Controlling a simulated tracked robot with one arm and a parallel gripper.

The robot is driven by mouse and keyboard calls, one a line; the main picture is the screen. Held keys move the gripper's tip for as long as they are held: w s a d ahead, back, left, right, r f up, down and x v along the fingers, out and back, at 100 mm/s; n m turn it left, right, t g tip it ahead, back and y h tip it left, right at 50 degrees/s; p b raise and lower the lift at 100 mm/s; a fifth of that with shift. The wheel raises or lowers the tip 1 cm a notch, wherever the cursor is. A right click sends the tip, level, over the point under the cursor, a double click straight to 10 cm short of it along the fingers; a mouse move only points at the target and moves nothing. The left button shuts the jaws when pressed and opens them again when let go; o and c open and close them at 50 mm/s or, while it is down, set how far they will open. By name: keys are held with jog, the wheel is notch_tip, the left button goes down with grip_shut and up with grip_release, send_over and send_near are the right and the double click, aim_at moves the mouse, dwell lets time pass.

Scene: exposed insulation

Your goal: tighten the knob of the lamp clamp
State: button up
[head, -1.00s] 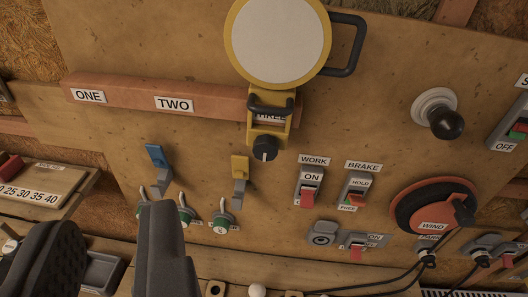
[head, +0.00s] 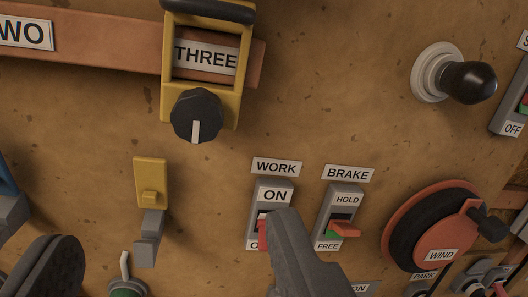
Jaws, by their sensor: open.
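The lamp clamp (head: 168,75) is a yellow frame on the wooden rail, around the label THREE. Its knob (head: 197,116) is round and black with a white mark that points down in the picture. A black handle bar shows at the clamp's top edge; the lamp is out of view above. My gripper (head: 165,275) is open and empty, low in the head view. One dark finger is at the lower left, the other at the lower middle, over part of the WORK switch. Both fingers are below the knob and apart from it.
The WORK switch (head: 272,194) and the BRAKE switch (head: 338,215) are below right of the knob. A yellow latch (head: 151,183) is below left. A black ball lever (head: 468,82) and the WIND reel (head: 440,228) stick out at right. Bare board lies right of the clamp.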

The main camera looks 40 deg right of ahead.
aim_at(198, 122)
jog(key=x, duration=1.1)
jog(key=shift+w+d, duration=0.25)
jog(key=shift+d, duration=0.1)
jog(key=shift+w+d+r, duration=0.1)
jog(key=shift+w+d, duration=0.1)
jog(key=shift+w, duration=0.45)
jog(key=shift+w+d, duration=0.2)
jog(key=shift+w, duration=0.2)
jog(key=c, duration=1)
